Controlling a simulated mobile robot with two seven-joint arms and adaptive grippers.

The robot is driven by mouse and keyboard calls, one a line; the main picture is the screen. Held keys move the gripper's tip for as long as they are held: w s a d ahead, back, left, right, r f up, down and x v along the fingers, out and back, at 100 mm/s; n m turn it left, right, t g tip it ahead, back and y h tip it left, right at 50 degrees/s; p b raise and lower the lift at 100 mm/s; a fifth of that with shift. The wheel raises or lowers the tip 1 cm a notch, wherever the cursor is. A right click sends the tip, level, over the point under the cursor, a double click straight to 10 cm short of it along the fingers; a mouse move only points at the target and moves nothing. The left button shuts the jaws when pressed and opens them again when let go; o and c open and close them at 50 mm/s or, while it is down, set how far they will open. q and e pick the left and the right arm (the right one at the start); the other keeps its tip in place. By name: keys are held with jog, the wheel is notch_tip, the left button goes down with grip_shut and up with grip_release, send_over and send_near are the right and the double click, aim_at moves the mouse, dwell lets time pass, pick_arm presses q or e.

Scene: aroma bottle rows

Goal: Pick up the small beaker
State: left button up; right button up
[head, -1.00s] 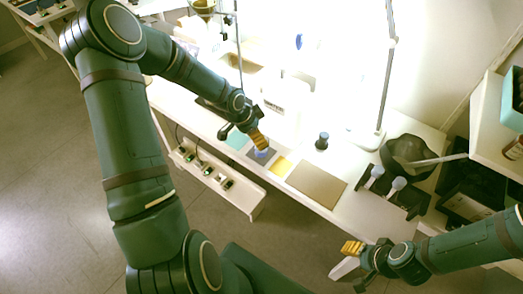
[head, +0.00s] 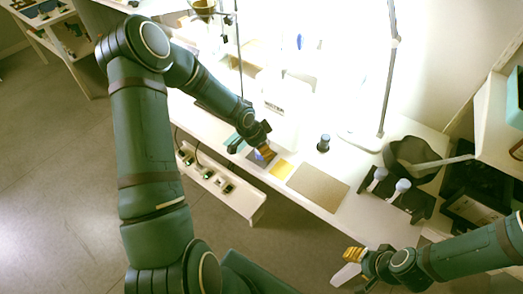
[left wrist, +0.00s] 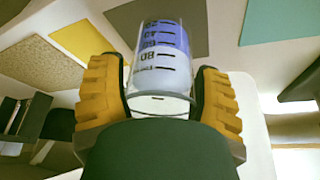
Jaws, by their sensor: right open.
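The small beaker (left wrist: 160,62) is clear with dark markings and blue showing through it. In the left wrist view it is between the two yellow fingers of my left gripper (left wrist: 160,98), with one finger close on each side. I cannot tell whether the fingers press on it. In the head view my left gripper (head: 266,152) is over the dark mat on the table, and the beaker there is mostly hidden. My right gripper (head: 352,262) is open and empty in front of the table's near edge.
A yellow mat (head: 281,169) and a brown mat (head: 318,187) lie to the right of my left gripper. A dark bottle (head: 323,143) stands behind them. A black rack (head: 413,199) with pale-topped items is at the right. A power strip (head: 227,189) is below the table edge.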

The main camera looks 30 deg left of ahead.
pick_arm(q)
jog(key=c, duration=0.7)
jog(key=shift+r, duration=0.15)
